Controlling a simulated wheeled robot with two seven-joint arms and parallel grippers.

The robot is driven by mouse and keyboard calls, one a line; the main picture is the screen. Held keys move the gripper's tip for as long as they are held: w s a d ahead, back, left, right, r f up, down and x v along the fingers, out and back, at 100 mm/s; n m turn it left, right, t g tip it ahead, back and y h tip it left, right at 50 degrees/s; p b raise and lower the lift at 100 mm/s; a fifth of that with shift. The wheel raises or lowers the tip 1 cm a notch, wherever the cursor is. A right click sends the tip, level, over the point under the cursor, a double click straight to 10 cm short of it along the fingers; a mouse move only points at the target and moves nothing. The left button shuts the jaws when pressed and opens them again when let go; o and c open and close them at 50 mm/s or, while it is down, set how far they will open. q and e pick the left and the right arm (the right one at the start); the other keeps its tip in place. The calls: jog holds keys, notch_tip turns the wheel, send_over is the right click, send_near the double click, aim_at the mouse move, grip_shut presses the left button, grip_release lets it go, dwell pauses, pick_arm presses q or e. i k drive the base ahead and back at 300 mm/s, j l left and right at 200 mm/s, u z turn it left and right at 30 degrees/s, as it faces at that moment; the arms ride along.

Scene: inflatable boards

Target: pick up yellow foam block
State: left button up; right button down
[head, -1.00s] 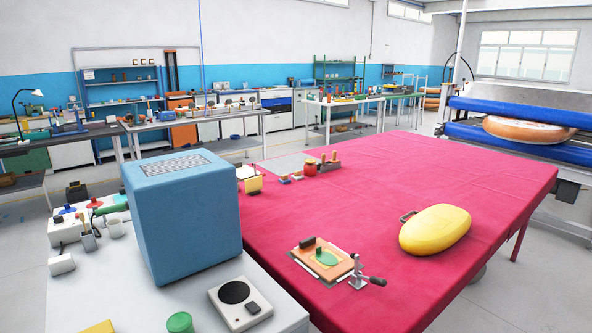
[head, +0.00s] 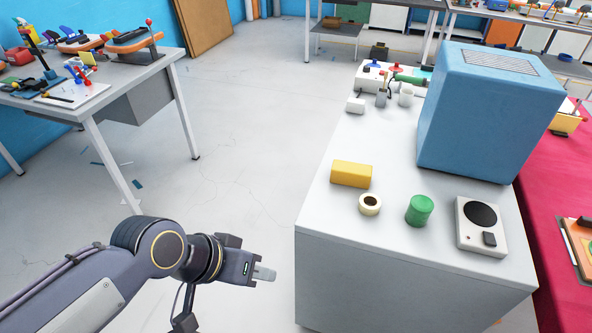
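The yellow foam block (head: 351,174) lies on the light grey bench top (head: 330,218), near its left edge. It is a plain rectangular block with nothing touching it from above. My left gripper (head: 266,273) is in the lower left of the head view, over the floor beside the bench. It is apart from the block, below and to the left of it in the picture. My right gripper is not in view.
A tape roll (head: 370,204), a green jar (head: 420,210) and a small scale (head: 481,227) stand near the block. A large blue box (head: 485,125) stands behind. A white cup (head: 406,95) is farther back.

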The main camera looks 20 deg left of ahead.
aim_at(356, 175)
jog(key=u, duration=0.4)
jog(key=i+j, duration=0.25)
jog(key=j, duration=0.2)
jog(key=i+j, duration=0.25)
jog(key=j, duration=0.15)
jog(key=i+j, duration=0.25)
jog(key=j, duration=0.2)
jog(key=i+j, duration=0.25)
jog(key=j, duration=0.2)
